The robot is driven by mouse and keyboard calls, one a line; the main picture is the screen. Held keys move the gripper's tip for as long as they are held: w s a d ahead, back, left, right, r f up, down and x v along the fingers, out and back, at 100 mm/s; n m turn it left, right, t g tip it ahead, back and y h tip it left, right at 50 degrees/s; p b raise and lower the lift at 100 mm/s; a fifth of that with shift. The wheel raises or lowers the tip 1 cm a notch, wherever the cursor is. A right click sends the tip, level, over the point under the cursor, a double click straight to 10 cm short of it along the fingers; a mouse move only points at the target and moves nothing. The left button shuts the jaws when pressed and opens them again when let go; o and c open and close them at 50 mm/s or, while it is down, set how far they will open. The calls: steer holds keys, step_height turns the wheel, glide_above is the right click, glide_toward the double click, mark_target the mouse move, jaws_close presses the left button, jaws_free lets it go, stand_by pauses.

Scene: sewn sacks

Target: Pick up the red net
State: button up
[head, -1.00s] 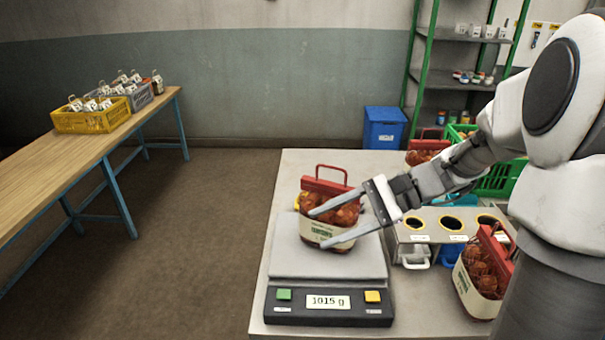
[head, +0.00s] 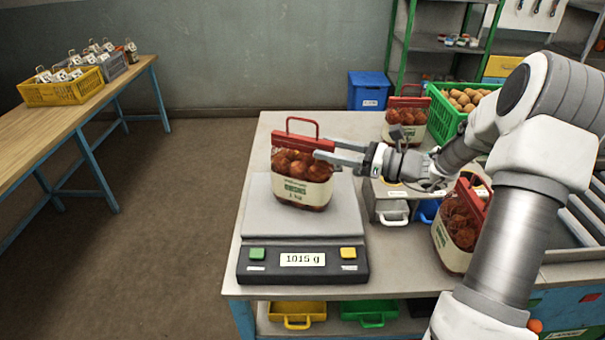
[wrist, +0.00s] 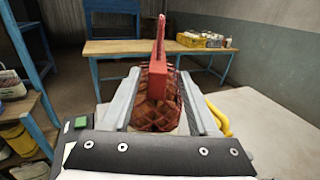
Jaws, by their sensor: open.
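A red net (head: 301,165) of brown, round produce with a cream label, a red top strip and a red loop handle stands upright on the scale (head: 262,212), whose display reads 1015 g. My gripper (head: 325,157) is open at the right side of its top. In the wrist view the net (wrist: 157,108) lies between the two fingers of my gripper (wrist: 160,95), with its red strip and handle rising upright between them. I cannot tell whether either finger touches it. Two similar red nets stand on the table, one behind (head: 405,120) and one right (head: 460,226).
A holder with a white handle (head: 393,213) stands right of the scale. A green crate of produce (head: 447,118) is at the back right. A blue bin (head: 368,92) stands behind the table. A wooden table (head: 60,112) with a yellow crate (head: 62,93) is far left, across open floor.

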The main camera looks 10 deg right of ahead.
mark_target(289, 139)
steer(key=shift+x, duration=0.8)
steer(key=x, duration=0.4)
steer(key=shift+a+r+p, duration=0.35)
steer(key=shift+a+r, duration=0.05)
steer(key=shift+w+a, duration=0.2)
jaws_close()
